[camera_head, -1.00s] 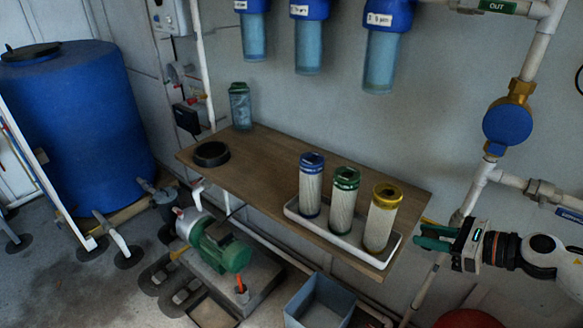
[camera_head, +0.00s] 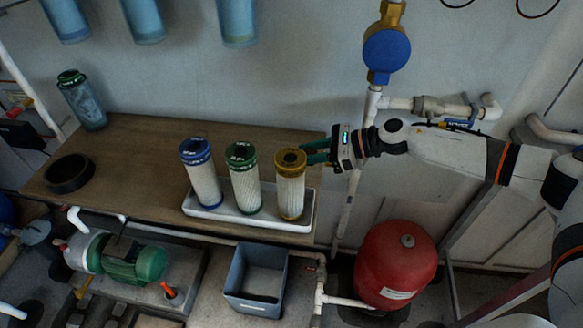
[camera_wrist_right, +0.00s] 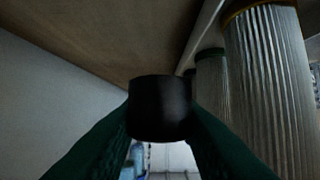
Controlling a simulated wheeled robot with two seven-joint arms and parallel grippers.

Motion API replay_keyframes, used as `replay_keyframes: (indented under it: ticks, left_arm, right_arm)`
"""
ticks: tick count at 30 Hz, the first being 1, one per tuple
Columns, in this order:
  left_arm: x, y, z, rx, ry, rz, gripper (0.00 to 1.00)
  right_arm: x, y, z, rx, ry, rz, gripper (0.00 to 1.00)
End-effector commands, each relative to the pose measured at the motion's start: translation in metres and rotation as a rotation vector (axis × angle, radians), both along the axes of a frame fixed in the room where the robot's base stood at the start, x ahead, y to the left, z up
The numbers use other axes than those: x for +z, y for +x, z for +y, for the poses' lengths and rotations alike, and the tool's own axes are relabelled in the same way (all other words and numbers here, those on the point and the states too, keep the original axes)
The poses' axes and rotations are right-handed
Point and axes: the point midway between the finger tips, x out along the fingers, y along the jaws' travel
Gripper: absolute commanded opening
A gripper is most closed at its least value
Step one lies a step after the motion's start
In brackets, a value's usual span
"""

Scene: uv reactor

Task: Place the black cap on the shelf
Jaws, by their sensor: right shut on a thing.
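My right gripper (camera_head: 318,153) reaches in from the right to the right end of the wooden shelf (camera_head: 130,150), close beside the yellow-topped filter. In the right wrist view its green fingers are shut on the black cap (camera_wrist_right: 160,107), a short dark cylinder. The cap cannot be made out in the head view. In the wrist view brown wood (camera_wrist_right: 95,35) fills the upper part, apart from the cap. A black ring (camera_head: 68,173) lies on the shelf's left part. My left gripper is not in view.
A white tray (camera_head: 225,215) on the shelf's right part holds a blue-topped filter (camera_head: 202,175), a green-topped filter (camera_head: 245,180) and a yellow-topped filter (camera_head: 290,185). A clear canister (camera_head: 83,100) stands at the back left. The shelf's middle, left of the tray, is clear.

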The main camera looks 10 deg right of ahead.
Motion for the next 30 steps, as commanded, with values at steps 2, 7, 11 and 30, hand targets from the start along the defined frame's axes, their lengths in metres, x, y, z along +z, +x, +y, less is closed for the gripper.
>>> replay_keyframes:
  ticks: [2, 7, 11, 30]
  left_arm:
    - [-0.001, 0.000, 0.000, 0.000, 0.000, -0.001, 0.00]
    - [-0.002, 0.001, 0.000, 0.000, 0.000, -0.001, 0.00]
    - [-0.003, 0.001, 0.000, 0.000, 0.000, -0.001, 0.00]
    - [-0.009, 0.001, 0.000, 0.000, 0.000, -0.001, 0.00]
  right_arm:
    - [-0.018, 0.000, 0.001, 0.000, 0.001, 0.005, 0.09]
    - [-0.038, 0.000, 0.000, -0.001, 0.001, 0.003, 0.09]
    - [-0.053, 0.000, 0.001, -0.001, 0.001, 0.004, 0.09]
    - [-0.081, 0.000, 0.000, 0.000, 0.000, 0.000, 0.33]
